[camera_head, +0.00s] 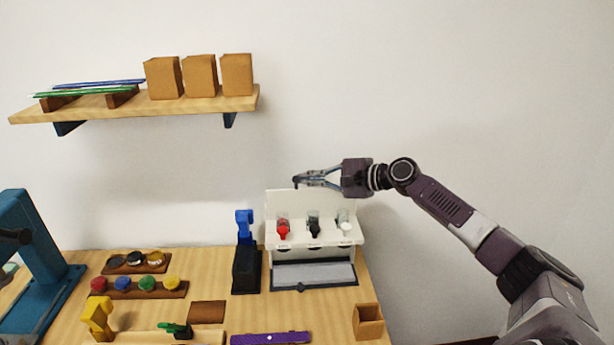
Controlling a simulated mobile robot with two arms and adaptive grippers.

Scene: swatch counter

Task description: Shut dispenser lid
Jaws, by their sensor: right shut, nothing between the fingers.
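The white dispenser (352,238) stands at the back of the counter against the wall, with red, black and clear-white nozzles or bottles along its front. Its white lid (280,203) appears raised, standing upright behind the nozzles. My right gripper (297,182) is shut and empty, its fingers pointing left at the lid's upper edge. I cannot tell whether it touches the lid. My left gripper is not in view.
A grey tray (312,275) lies below the dispenser. A black stand with a blue top (245,270) is close on its left. A small wooden box (367,322) stands front right. A wall shelf (190,106) holds several brown blocks. A teal machine (35,245) is far left.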

